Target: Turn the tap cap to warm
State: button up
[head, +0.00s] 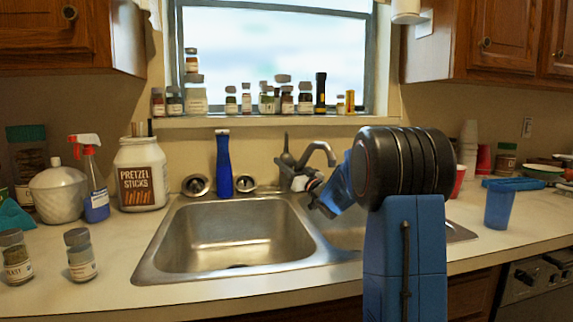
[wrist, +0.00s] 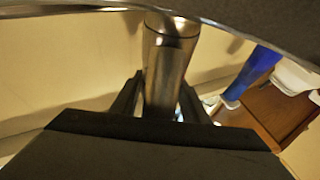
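The metal tap (head: 318,152) stands behind the sink, with its spout arching to the right. In the wrist view a shiny metal cylinder (wrist: 167,65) with a rounded end, apparently the tap cap, stands between my two dark fingers. My gripper (head: 312,190) is at the tap in the head view, partly hidden by my arm. In the wrist view my gripper (wrist: 160,98) has its fingers apart, one on each side of the cylinder. A thin bright gap shows by the right finger. Contact on the left side is unclear.
The sink basin (head: 235,235) lies in front and is empty. A tall blue bottle (head: 224,165) stands left of the tap, between two round metal strainers. A pretzel jar (head: 140,175) is farther left. A blue cup (head: 499,205) stands right of my arm. Spice jars line the sill.

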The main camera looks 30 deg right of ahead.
jog(key=shift+c, duration=1.3)
jog(key=shift+n+y, duration=0.5)
jog(key=shift+y, duration=0.5)
jog(key=o, duration=1.1)
jog(key=shift+c, duration=0.2)
jog(key=shift+s, duration=0.15)
jog(key=v, duration=1.7)
jog(key=shift+s+d+r, duration=0.2)
